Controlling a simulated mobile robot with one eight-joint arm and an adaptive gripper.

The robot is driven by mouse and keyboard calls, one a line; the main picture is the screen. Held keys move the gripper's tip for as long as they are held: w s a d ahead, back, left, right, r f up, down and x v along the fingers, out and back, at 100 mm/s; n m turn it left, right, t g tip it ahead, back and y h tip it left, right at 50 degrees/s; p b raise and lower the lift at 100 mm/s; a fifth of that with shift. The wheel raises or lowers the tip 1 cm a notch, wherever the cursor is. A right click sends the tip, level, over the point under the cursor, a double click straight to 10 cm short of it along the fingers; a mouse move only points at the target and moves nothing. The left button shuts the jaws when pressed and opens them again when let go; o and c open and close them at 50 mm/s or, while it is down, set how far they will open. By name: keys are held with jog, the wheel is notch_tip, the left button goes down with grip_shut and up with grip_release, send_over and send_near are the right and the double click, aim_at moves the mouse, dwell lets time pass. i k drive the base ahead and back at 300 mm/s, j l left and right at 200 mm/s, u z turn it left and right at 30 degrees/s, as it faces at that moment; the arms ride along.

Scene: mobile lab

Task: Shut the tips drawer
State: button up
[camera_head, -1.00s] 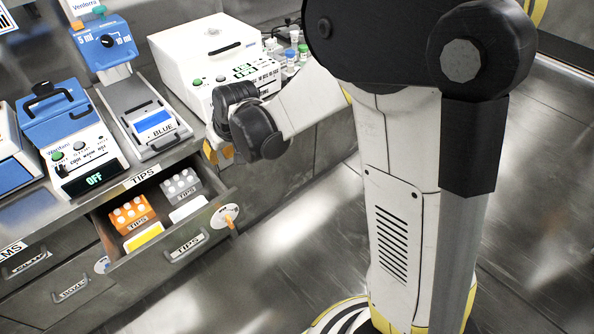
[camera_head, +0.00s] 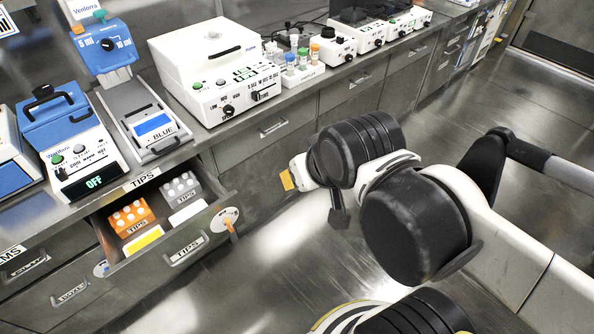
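The tips drawer (camera_head: 205,255) stands pulled open below the counter at the left, with a TIPS label and a grey handle (camera_head: 184,249) on its front. A round tag with an orange piece (camera_head: 224,220) is at the front's right end. Inside are an orange tip box (camera_head: 131,217) and a grey tip box (camera_head: 180,189). My gripper (camera_head: 290,182) is right of the drawer and apart from it, out over the floor. Only a small yellow and white part of its end shows beyond the dark wrist, so its fingers cannot be made out.
The counter above holds a blue device reading OFF (camera_head: 78,150), a pipette stand (camera_head: 143,115), a white machine (camera_head: 215,65) and a rack of capped vials (camera_head: 300,72). Other drawers nearby are shut, including the BOXES drawer (camera_head: 70,290). The floor right of the drawer is open.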

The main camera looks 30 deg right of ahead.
aim_at(135, 273)
jog(key=l+u, duration=0.35)
jog(key=k+l+u, duration=0.2)
jog(key=l+u, duration=0.15)
jog(key=l, duration=0.2)
